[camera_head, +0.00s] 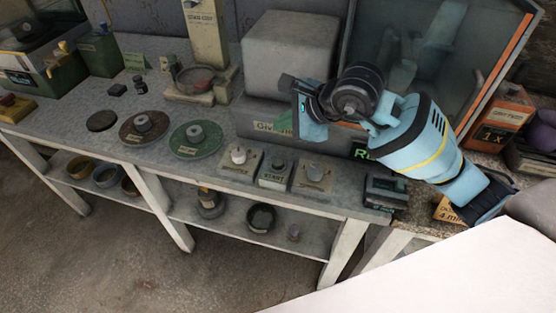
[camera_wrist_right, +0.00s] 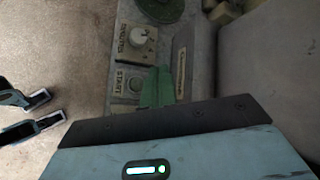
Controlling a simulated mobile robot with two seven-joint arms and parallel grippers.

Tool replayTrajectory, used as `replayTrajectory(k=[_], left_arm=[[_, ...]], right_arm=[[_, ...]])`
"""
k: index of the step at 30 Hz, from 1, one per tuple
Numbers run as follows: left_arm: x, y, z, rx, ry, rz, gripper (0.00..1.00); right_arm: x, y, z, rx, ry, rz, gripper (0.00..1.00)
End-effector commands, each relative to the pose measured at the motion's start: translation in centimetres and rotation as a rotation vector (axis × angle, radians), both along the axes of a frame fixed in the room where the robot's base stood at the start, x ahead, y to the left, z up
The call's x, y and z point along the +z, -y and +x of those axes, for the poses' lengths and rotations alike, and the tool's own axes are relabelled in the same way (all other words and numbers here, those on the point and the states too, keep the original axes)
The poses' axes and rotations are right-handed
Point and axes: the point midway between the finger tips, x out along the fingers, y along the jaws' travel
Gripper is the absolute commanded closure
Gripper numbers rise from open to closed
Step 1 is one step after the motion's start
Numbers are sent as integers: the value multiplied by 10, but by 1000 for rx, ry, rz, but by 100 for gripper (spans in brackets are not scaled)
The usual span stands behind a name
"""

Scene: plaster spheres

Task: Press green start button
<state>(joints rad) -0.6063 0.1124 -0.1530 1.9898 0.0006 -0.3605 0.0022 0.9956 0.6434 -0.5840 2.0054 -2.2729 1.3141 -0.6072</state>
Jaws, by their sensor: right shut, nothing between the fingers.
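The green start button (camera_head: 278,165) sits on a small box marked START (camera_head: 275,182), between two other control boxes on the bench. In the right wrist view the START box (camera_wrist_right: 122,97) and its button (camera_wrist_right: 134,85) show just left of my fingers. My right gripper (camera_head: 281,123) is above and behind the button, apart from it in the head view. Its green fingers are together and empty in the right wrist view (camera_wrist_right: 156,87). My left gripper (camera_wrist_right: 50,108) shows only at the left edge of the wrist view, its dark fingers apart over the floor.
A box with a knob (camera_head: 238,156) stands left of the START box, and another control box (camera_head: 313,176) stands right. A large grey machine (camera_head: 290,50) rises behind. Green and brown discs (camera_head: 196,139) lie to the left.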

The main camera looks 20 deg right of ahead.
Motion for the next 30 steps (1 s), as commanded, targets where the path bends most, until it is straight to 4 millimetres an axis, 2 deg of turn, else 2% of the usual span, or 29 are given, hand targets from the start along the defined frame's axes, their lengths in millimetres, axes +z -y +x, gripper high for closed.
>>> replayTrajectory(k=[5, 11, 24, 30], left_arm=[[-1, 0, -1, -1, -2, 0, 45], [-9, 0, -7, -1, -18, -1, 45], [-41, 1, -23, -2, -67, -1, 45], [-53, 3, -25, 1, -81, -3, 45]], right_arm=[[-2, 0, 0, 0, -1, 2, 100], [-15, 0, 0, 0, -6, 3, 100], [-69, 0, -1, 0, -7, 3, 100], [-86, 0, -1, 0, -6, 3, 100]])
